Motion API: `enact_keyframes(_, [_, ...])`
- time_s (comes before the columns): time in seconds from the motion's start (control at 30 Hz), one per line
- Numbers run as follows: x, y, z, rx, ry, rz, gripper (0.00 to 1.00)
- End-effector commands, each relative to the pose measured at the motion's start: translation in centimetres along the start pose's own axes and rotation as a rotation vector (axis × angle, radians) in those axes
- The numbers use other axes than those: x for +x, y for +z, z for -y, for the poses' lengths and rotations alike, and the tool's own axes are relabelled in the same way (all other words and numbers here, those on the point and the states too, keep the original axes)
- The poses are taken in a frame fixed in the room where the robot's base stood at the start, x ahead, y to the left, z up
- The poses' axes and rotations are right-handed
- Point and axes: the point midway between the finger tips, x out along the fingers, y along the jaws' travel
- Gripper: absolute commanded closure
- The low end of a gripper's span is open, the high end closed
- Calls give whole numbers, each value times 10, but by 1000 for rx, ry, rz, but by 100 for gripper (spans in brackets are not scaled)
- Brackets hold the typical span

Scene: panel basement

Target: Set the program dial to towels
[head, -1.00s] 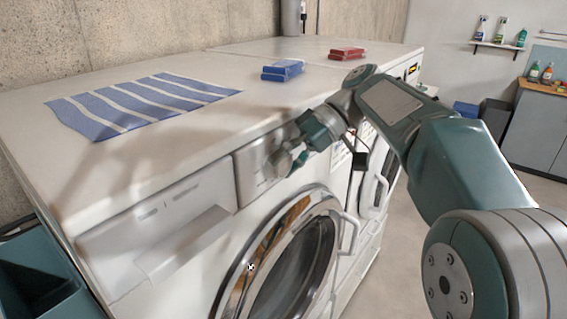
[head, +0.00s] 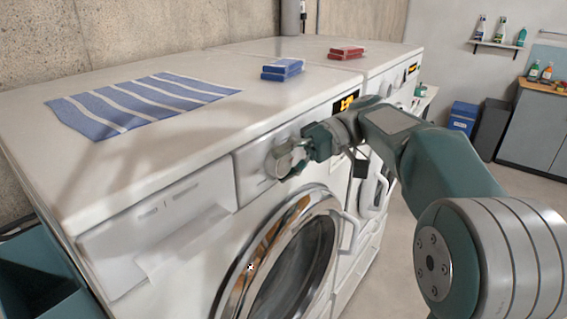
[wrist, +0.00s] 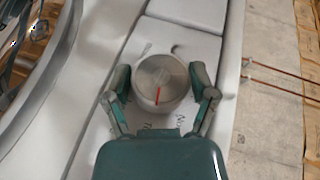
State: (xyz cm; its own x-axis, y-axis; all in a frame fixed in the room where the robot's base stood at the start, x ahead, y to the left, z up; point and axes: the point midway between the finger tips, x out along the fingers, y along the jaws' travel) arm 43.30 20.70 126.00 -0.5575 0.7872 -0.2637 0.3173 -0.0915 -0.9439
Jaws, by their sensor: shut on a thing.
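The program dial (wrist: 158,72) is a round silver knob on the front panel of the near white washing machine (head: 120,140). Its red pointer line points down the wrist picture, toward my gripper's palm. My gripper (wrist: 161,82) is closed around the dial, one finger on each side. Printed labels around the dial are partly hidden by the gripper. One begins with "No" and another with "T"; I cannot read either fully.
A lit orange display (head: 346,102) is just right of the dial. The round door (head: 290,265) is below. A striped blue cloth (head: 140,102), blue boxes (head: 282,69) and red boxes (head: 346,52) lie on top of the machines. Open floor is at right.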

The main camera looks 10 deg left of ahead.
Motion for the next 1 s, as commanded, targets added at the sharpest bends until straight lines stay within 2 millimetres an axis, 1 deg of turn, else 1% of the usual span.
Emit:
enact_keyframes(0.03, [0,0,-4,9,2,-1,74])
enact_keyframes(0.17, [0,0,-4,9,3,-1,74])
enact_keyframes(0.2, [0,0,-4,9,3,-1,18])
enact_keyframes(0.23, [0,0,-4,9,3,-1,4])
enact_keyframes(0.27, [0,0,-4,8,2,-1,0])
enact_keyframes(0.87, [0,0,0,1,3,0,0])
enact_keyframes(1.0, [0,0,0,-19,45,4,0])
